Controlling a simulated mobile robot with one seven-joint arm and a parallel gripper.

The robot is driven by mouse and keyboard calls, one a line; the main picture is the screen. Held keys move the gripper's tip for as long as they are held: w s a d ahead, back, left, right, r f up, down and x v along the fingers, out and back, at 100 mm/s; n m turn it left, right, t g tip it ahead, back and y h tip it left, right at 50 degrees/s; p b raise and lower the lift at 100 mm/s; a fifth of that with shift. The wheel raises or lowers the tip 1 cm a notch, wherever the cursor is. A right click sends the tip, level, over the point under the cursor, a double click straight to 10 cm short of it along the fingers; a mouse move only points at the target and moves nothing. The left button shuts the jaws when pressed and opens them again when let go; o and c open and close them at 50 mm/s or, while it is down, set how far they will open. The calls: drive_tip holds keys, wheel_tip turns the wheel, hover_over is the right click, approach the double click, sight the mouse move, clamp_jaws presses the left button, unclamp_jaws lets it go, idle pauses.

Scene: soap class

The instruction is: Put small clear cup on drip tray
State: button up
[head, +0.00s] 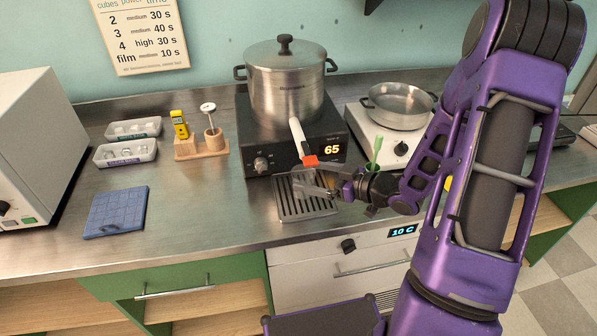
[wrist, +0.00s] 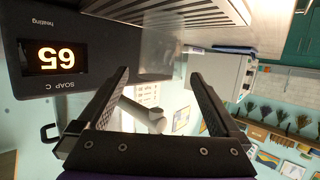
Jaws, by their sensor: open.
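The drip tray (head: 293,208) is a slotted metal tray on the counter in front of the heater under the steel pot; its slotted edge also shows at the top of the wrist view (wrist: 185,10). My gripper (head: 318,182) is at the tray's right side, pointing left, just below the pot's orange-tipped spout.
The steel pot (head: 285,85) stands on a black heater (head: 258,150) reading 65. A pan (head: 400,105) on a white hotplate is to the right. A wooden holder (head: 203,146), white trays (head: 125,152) and a blue mat (head: 116,211) lie left. Counter between mat and drip tray is clear.

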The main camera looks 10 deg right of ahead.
drive_tip(key=v, duration=0.5)
drive_tip(key=shift+s+d+r, duration=0.1)
drive_tip(key=shift+s+d, duration=0.1)
drive_tip(key=shift+s, duration=0.05)
